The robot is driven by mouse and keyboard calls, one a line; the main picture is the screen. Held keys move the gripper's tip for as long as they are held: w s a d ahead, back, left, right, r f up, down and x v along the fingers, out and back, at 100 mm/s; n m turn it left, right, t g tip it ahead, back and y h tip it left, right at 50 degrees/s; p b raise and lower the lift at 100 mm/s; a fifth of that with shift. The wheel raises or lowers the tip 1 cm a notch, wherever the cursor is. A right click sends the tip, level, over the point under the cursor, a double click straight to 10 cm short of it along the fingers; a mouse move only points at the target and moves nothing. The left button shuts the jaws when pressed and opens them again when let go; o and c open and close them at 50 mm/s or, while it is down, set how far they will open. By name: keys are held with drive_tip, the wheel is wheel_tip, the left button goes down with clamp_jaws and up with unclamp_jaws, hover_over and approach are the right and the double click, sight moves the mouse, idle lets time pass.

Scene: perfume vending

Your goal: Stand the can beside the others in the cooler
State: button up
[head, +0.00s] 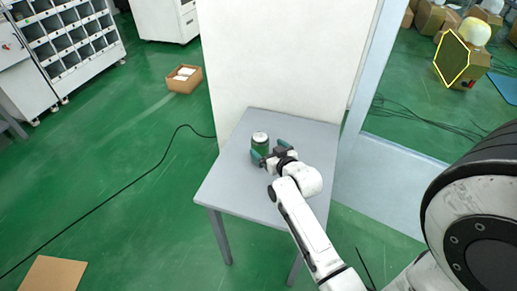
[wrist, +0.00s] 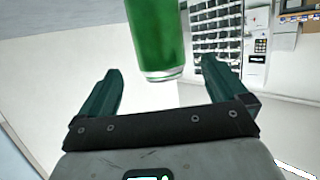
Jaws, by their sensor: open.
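A green can (head: 260,140) with a pale top stands upright on the grey table (head: 232,185). My gripper (head: 271,150) is open at the can, with its dark green fingers spread. In the wrist view the can (wrist: 156,35) shows at the top centre, in line with the gap between the fingertips (wrist: 160,70). I see clear space on both sides of it, so the fingers are not closed on it. I cannot make out a cooler or other cans in either view.
A tall white panel (head: 285,60) stands right behind the table. A black cable (head: 130,185) runs across the green floor at left. A cardboard box (head: 184,79) lies on the floor behind. A machine with a keypad panel (wrist: 257,55) shows in the wrist view.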

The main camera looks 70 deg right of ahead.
sight(260, 142)
drive_tip(key=shift+p+x, duration=0.4)
drive_tip(key=shift+x, duration=2.9)
drive_tip(key=shift+a, duration=0.1)
drive_tip(key=c, duration=1.3)
drive_tip(key=shift+r, duration=0.1)
drive_tip(key=shift+c, duration=0.7)
